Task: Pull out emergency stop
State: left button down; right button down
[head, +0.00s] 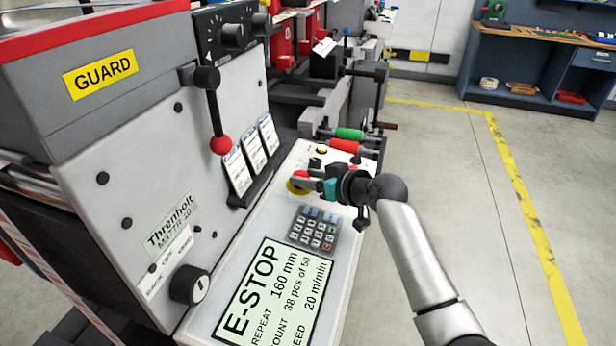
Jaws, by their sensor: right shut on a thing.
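The emergency stop button (299,176) is red on a yellow base (297,188), at the upper left of the sloped control panel in the head view. My right gripper (308,178) reaches in from the right and is shut on the red button. Its fingers hide part of the button. The display (262,290) below the keypad reads "E-STOP", with repeat, count and speed lines under it. I cannot tell whether the button is pressed in or out. My left gripper is not in view.
A keypad (313,228) sits just below my gripper. A lever with a red knob (221,145) and a rack of cards (252,157) stand to the left. Green (348,133) and red (344,146) rollers lie behind the panel. The floor (450,180) at right is clear.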

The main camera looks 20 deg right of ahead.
jog(key=shift+r, duration=0.1)
dwell(0.7)
jog(key=shift+d+r+p, duration=0.1)
jog(key=shift+r+p, duration=0.5)
jog(key=shift+p, duration=0.25)
jog(key=shift+c, duration=1.7)
grip_release()
jog(key=shift+f, duration=0.1)
jog(key=shift+s, duration=0.1)
jog(key=p+v, duration=0.1)
jog(key=v, duration=1.4)
jog(key=shift+p, duration=0.4)
jog(key=shift+s, duration=0.1)
